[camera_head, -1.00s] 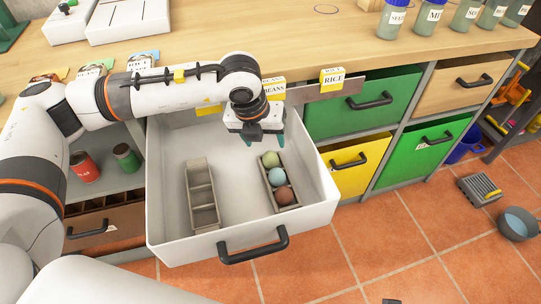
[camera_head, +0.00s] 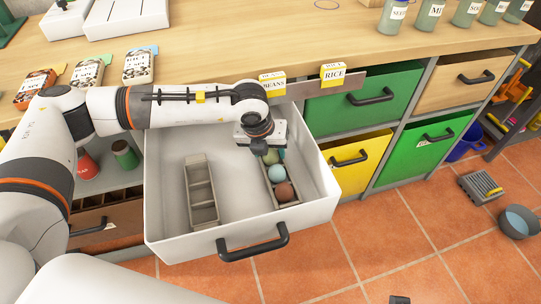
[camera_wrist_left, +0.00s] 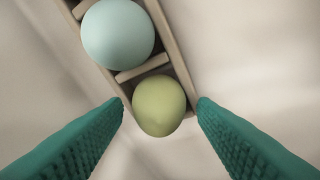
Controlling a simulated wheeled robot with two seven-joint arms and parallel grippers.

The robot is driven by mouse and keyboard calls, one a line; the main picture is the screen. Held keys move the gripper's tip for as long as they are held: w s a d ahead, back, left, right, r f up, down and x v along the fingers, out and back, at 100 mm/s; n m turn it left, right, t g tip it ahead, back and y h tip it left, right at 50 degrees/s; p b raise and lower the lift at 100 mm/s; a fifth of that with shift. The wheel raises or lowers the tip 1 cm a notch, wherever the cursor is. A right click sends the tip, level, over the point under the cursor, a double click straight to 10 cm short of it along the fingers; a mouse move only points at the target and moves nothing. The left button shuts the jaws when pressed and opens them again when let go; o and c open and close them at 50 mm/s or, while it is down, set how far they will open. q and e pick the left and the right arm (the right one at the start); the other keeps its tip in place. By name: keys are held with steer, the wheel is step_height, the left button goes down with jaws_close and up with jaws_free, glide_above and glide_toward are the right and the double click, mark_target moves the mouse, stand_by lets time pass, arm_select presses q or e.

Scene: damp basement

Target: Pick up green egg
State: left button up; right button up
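The green egg (camera_wrist_left: 159,105) sits in the end compartment of a narrow egg holder (camera_wrist_left: 169,33) inside the open white drawer. In the head view the green egg (camera_head: 270,157) is partly hidden under my left gripper (camera_head: 268,150). In the left wrist view my left gripper (camera_wrist_left: 160,112) is open, its teal fingers on either side of the green egg with gaps between. A light blue egg (camera_head: 277,173) and a brown egg (camera_head: 284,192) sit in the same holder. My right gripper does not show.
An empty holder (camera_head: 202,192) stands at left in the white drawer (camera_head: 159,215). The drawer walls surround the holders. The wooden worktop (camera_head: 230,50) lies behind, with small boxes, including beans (camera_head: 272,86) and rice (camera_head: 333,75), at its front edge.

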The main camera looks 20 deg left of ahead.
arm_select(q)
steer(key=c, duration=0.4)
steer(key=shift+r, duration=0.1)
steer(key=shift+c, duration=0.2)
